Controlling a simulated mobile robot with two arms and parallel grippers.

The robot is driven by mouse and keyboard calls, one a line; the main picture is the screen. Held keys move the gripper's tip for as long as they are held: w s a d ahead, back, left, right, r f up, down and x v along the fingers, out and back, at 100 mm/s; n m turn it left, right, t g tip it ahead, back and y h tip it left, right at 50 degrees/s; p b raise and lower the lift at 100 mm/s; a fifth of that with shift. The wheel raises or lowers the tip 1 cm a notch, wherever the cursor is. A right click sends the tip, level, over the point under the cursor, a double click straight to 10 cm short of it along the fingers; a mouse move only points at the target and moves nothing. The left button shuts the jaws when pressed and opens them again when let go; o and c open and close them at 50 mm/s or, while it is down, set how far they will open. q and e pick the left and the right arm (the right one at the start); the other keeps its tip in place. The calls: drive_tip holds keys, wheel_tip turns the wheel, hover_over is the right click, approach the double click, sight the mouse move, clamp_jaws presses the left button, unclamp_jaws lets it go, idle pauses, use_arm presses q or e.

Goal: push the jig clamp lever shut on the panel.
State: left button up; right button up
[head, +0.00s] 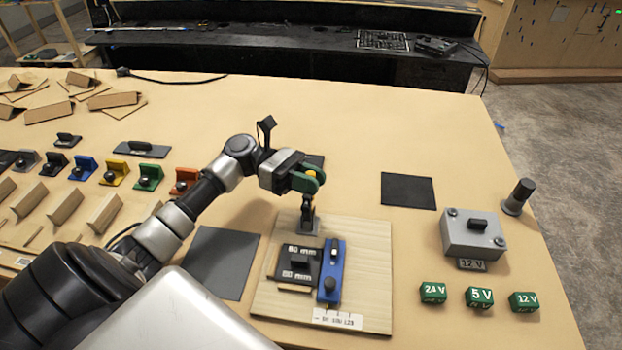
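The panel (366,297) is a light wooden board lying on the table. At its far edge is a small grey base (286,222), partly hidden by a dark upright piece that I cannot clearly tell as clamp lever or fingers. A blue bar (329,276) with a black lever and round knob lies on the panel's right part. Beside it are black blocks (297,262) marked in mm. My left gripper (308,208) points down over the panel's far edge, at the grey base. Its fingertips are too small to tell open or shut. My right gripper is out of view.
A grey box (473,236) marked 12 V and green voltage blocks (479,297) stand at the right. A dark mat (408,191) lies beyond the panel, another (221,262) at its left. Coloured pieces with black knobs (148,177) line the left. The far table middle is clear.

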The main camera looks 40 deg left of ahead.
use_arm(q)
clamp_jaws()
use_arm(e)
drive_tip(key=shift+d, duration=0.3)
use_arm(q)
drive_tip(key=shift+w+a+r+n+p, duration=0.15)
drive_tip(key=shift+w+n+p, duration=0.3)
drive_tip(key=shift+p, duration=0.4)
drive_tip(key=shift+w+a+n+h+p, duration=0.2)
drive_tip(key=shift+w+n+h+p, duration=0.15)
drive_tip(key=shift+n+p, duration=0.4)
drive_tip(key=shift+w+a+f+n+t+h+p, duration=0.2)
drive_tip(key=shift+w+f+n+p, duration=0.15)
drive_tip(key=shift+n, duration=0.2)
drive_tip(key=shift+w+a+f+n+t+h+p, duration=0.1)
drive_tip(key=shift+w+f+n+t+h+p, duration=0.1)
drive_tip(key=shift+n+p, duration=0.3)
drive_tip(key=shift+w+a+f+n+t+h+p, duration=0.2)
drive_tip(key=shift+w+f+n, duration=0.15)
drive_tip(key=shift+n, duration=0.4)
drive_tip(key=shift+w+a+f+n+t+h+p, duration=0.1)
drive_tip(key=shift+w+f+n+t+p, duration=0.15)
drive_tip(key=shift+n, duration=0.45)
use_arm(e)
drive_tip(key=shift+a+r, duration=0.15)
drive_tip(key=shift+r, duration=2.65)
use_arm(q)
drive_tip(key=shift+f, duration=0.1)
